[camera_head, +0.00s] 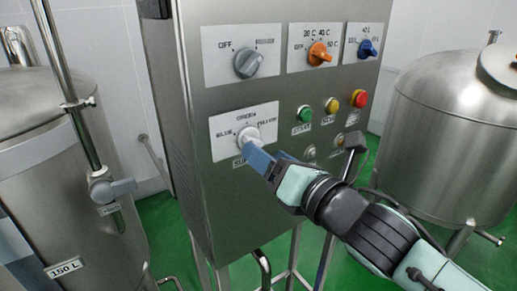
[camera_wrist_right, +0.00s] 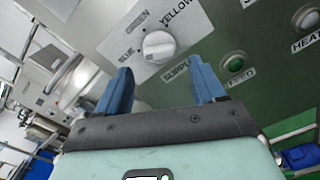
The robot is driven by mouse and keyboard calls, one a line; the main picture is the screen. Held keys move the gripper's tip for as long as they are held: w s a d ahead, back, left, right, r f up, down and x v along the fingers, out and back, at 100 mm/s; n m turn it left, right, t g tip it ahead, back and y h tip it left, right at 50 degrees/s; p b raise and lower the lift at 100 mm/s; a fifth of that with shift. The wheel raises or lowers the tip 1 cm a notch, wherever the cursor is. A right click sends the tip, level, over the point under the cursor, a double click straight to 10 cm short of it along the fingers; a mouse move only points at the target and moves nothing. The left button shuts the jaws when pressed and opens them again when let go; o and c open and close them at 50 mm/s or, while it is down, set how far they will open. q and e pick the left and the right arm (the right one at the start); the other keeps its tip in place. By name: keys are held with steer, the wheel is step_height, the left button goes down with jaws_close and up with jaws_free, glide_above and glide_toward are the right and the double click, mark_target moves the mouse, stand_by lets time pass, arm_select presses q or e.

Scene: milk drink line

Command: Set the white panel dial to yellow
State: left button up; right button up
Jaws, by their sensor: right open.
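The white dial (camera_head: 248,135) is on a white plate low on the steel panel, with BLUE, GREEN and YELLOW labels around it. In the right wrist view the white dial (camera_wrist_right: 158,46) shows whole, with YELLOW at its upper right. I cannot tell for sure which label it points to. My right gripper (camera_head: 257,158) has its blue fingers just in front of the dial's lower edge. In the wrist view the right gripper (camera_wrist_right: 160,80) is open, with the dial beyond and between its fingertips, and nothing held. My left gripper is not clearly visible.
Above are a grey dial (camera_head: 248,63), an orange dial (camera_head: 319,53) and a blue dial (camera_head: 367,47). Green (camera_head: 305,114), yellow (camera_head: 332,105) and red (camera_head: 360,98) buttons sit right of the white dial. Steel tanks stand left (camera_head: 40,170) and right (camera_head: 440,130).

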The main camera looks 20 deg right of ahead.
mark_target(249, 134)
steer(key=x, duration=0.3)
steer(key=shift+w+a, duration=0.1)
steer(key=shift+w, duration=0.2)
steer(key=c, duration=1.1)
steer(key=shift+o, duration=0.2)
